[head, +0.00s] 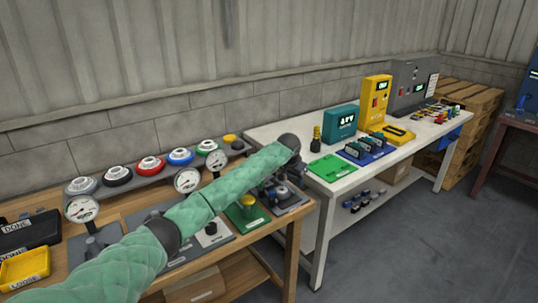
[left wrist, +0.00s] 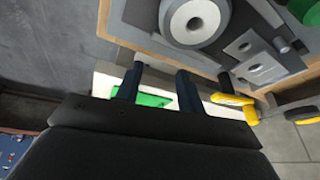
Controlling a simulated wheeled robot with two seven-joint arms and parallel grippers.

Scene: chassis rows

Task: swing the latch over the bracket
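My left arm, in a green quilted sleeve, reaches across the workbench. Its gripper (head: 284,184) points down over the grey plate (head: 291,203) at the bench's right end. In the left wrist view its two dark blue fingers (left wrist: 160,88) stand apart with nothing seen between them. That view shows the grey plate's round grey fitting (left wrist: 195,20) above the fingers, and a small flat grey square piece with a hole (left wrist: 247,45) right of it. I cannot tell for sure which part is the latch and which the bracket; the gripper partly hides them in the head view. My right gripper is not in view.
A green plate with a yellow knob (head: 249,202) stands just left. Gauges (head: 187,180) and coloured dials (head: 180,156) line the bench. The white table (head: 345,188) beyond holds a green mat (head: 332,168) and a teal box (head: 341,122). Open floor lies at right.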

